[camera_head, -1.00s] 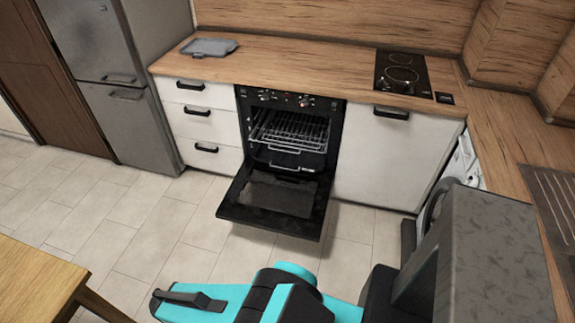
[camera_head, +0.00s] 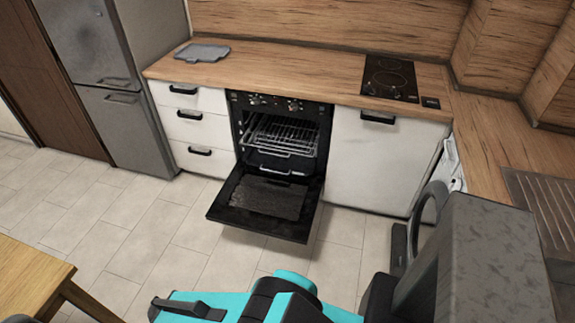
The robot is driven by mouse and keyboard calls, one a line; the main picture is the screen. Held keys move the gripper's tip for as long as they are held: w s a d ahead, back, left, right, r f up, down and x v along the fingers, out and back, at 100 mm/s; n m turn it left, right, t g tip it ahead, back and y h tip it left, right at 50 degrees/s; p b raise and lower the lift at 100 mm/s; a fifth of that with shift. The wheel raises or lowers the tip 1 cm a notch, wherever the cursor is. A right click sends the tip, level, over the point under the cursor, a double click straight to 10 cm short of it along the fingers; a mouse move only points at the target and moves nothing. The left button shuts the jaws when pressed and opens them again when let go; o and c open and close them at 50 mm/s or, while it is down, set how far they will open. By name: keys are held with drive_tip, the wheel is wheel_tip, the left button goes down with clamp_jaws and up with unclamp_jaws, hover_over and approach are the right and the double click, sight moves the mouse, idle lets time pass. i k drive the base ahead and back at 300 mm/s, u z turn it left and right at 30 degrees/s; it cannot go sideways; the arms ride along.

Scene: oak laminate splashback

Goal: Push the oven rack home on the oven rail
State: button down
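The oven (camera_head: 280,104) stands under the counter with its door (camera_head: 263,204) folded down and open. A wire oven rack (camera_head: 281,135) sits inside the cavity, and its front edge shows near the opening. The rails at its sides are too small and dark to make out, so I cannot tell how far in the rack sits. Part of my turquoise and black arm shows at the bottom of the view, well apart from the oven. I cannot make out the gripper's fingers.
A wooden table (camera_head: 30,275) is at the lower left. White drawers (camera_head: 190,130) and a white cabinet front (camera_head: 378,165) flank the oven. A washing machine (camera_head: 450,165) is at the right. The tiled floor (camera_head: 170,225) before the open door is clear.

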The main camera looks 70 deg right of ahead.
sight(289, 153)
drive_tip(key=u, duration=0.4)
drive_tip(key=k, duration=0.25)
drive_tip(key=z, duration=1)
drive_tip(key=i, duration=0.65)
drive_tip(key=u, duration=0.2)
